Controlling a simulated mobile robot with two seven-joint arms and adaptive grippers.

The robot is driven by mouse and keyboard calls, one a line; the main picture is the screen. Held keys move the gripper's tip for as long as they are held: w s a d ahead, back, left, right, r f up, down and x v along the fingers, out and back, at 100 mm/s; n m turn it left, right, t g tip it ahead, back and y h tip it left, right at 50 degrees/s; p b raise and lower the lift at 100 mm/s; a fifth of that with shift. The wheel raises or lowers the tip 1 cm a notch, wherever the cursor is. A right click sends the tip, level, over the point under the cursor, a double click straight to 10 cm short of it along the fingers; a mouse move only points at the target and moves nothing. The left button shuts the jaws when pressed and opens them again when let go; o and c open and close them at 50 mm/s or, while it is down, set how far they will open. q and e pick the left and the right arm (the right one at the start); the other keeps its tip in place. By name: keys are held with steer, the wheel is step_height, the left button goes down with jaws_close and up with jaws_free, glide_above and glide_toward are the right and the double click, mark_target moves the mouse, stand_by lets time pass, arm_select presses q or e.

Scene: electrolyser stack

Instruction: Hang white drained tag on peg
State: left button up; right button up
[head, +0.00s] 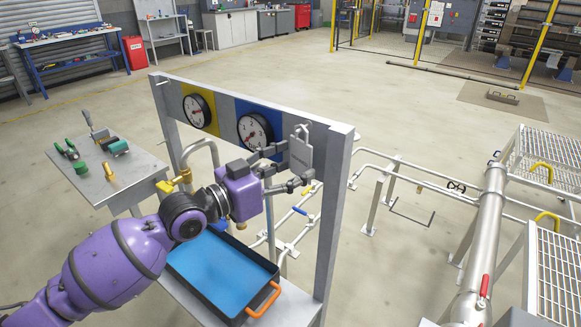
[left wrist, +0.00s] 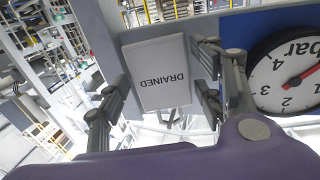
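The white tag (head: 300,154), lettered DRAINED, is upright in front of the right end of the gauge panel. It fills the middle of the left wrist view (left wrist: 158,75), face on, with its lettering upside down there. Its narrow top loop lies near the panel's upper edge. The peg cannot be made out behind it, so I cannot tell if the loop is around a peg. My left gripper (head: 298,167) is at the tag, its fingers spread wide beside the tag's two side edges; any contact is unclear. My right gripper is not in view.
Two round gauges, one on yellow (head: 197,111) and one on blue (head: 255,130), sit left of the tag. A blue-lined tray (head: 222,268) stands below. A side table (head: 128,172) with fittings is at the left. Pipes (head: 420,183) run behind on the right.

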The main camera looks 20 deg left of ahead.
arm_select(q)
steer(key=shift+o, duration=1)
steer(key=shift+s+a, duration=0.1)
steer(key=shift+s+a+f, duration=0.1)
steer(key=shift+s+a, duration=0.1)
steer(key=shift+s, duration=0.05)
steer(key=v, duration=1.1)
steer(key=shift+s, duration=0.15)
